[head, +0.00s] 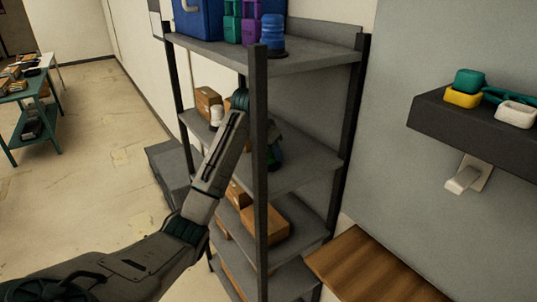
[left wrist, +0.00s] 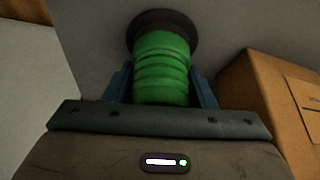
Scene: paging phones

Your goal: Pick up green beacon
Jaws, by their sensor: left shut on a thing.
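The green beacon (left wrist: 161,68) is a ribbed green cylinder with a dark round base, seen close up in the left wrist view. My left gripper (left wrist: 161,88) is shut on it, with one blue finger on each side of the green body. The base is against the grey shelf surface in that view; I cannot tell whether it touches. In the head view my left arm reaches into the shelving unit, and the gripper is mostly hidden behind the front post. A small dark green part of the beacon (head: 277,157) shows just right of that post. My right gripper is not in view.
The grey shelving unit (head: 310,170) has a dark front post (head: 259,190) close to my arm. Cardboard boxes (head: 266,222) lie on its shelves, one beside the beacon (left wrist: 270,95). A blue beacon (head: 272,35) stands on top. A wall ledge (head: 470,125) is at right.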

